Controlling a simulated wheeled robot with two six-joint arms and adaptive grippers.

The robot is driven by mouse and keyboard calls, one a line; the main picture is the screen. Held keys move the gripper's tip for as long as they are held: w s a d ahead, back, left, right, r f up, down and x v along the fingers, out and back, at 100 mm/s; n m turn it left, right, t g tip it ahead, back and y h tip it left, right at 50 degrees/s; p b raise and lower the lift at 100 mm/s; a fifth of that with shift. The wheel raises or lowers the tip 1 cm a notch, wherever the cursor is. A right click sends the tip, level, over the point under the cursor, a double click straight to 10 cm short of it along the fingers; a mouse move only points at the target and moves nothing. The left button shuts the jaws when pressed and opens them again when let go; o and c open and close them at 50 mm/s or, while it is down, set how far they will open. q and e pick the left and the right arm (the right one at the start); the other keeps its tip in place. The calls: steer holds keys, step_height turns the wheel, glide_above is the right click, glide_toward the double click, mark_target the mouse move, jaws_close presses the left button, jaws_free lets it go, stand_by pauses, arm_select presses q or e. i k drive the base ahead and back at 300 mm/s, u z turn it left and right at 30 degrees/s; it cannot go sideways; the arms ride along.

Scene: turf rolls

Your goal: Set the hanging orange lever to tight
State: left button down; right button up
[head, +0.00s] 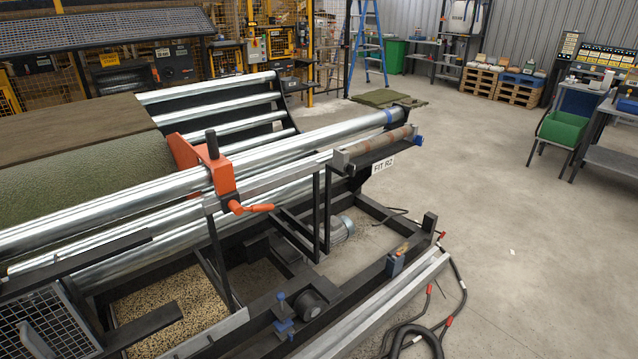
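The orange lever (252,207) is a small handle at the lower front of an orange clamp block (223,177). It points to the right and lies close to level, with its far end drooping slightly. The block sits around a shiny metal roller tube (290,149) and has a black upright knob (212,144) on top. I see no tight or loose marking at this size. Neither of my grippers shows in the head view.
Green turf (80,180) lies on the machine at left. A black frame, a bin of grain (170,308) and floor cables (440,330) lie nearby. Open concrete floor (530,240) is at right.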

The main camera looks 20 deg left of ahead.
mark_target(233, 205)
steer(key=u, duration=0.25)
steer(key=i, duration=1.05)
steer(key=u, duration=0.7)
